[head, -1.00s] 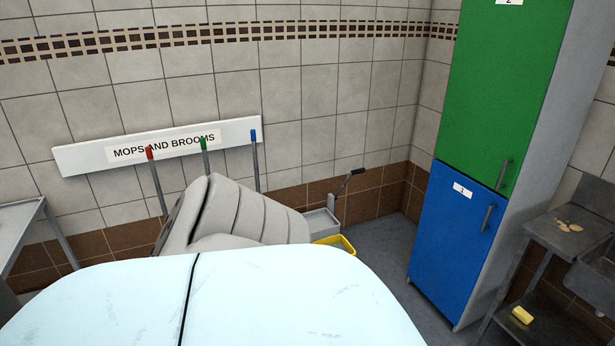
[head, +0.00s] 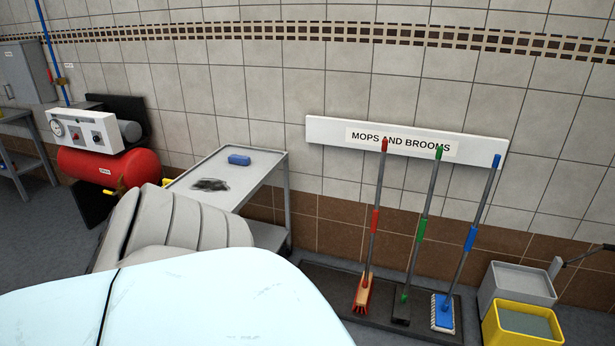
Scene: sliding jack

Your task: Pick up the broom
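Three long-handled tools lean against the white "MOPS AND BROOMS" board (head: 480,152) on the tiled wall. The left one has red grips and a red-orange brush head, and looks like a broom (head: 373,222). The middle one has green grips and a dark head (head: 422,230). The right one has blue grips and a blue head with a pale fringe, like a mop (head: 472,238). Their heads stand on a dark floor tray (head: 340,292). Neither of my grippers is in view.
A grey metal table (head: 262,165) with a blue block (head: 239,160) stands left of the tools. A yellow bucket (head: 524,338) and grey bucket (head: 520,280) stand at the right. A red compressor tank (head: 100,170) is at the far left.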

